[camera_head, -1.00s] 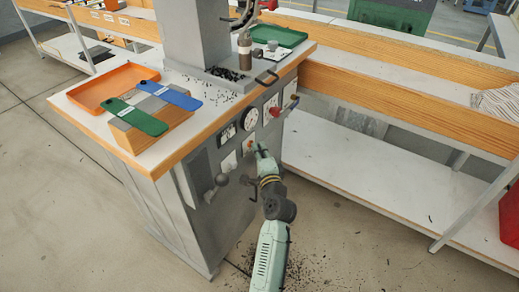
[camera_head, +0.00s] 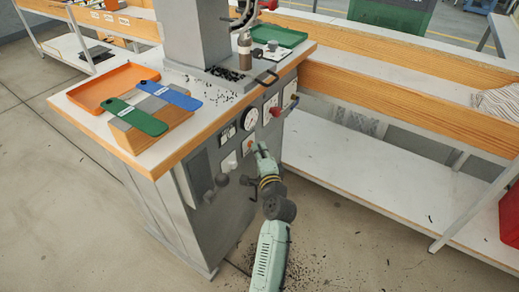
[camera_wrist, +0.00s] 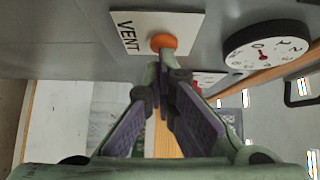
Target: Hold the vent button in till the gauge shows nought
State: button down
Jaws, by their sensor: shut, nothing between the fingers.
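The orange vent button (camera_wrist: 163,42) sits on a white plate (camera_wrist: 130,30) lettered VENT, on the grey front of the press. In the head view the button plate (camera_head: 247,147) is just left of my gripper (camera_head: 260,148). In the wrist view my gripper (camera_wrist: 164,75) is shut and empty, its tips at the button's lower edge. I cannot tell whether they touch it. The round white gauge (camera_wrist: 266,46) with a red needle is right of the button in the wrist view. In the head view the gauge (camera_head: 250,119) is above it; its reading is too small to tell.
A red knob (camera_head: 276,112) and a black handle (camera_head: 267,79) stick out on the right of the press front. Grey knobs (camera_head: 221,180) are at lower left. A low white shelf (camera_head: 370,180) stands to the right. Open floor lies in front.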

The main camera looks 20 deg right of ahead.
jog(key=shift+w+a+y, duration=0.25)
jog(key=shift+a+y, duration=0.05)
jog(key=shift+a, duration=0.3)
jog(key=s, duration=0.8)
jog(key=shift+d, duration=0.2)
jog(key=shift+r, duration=0.1)
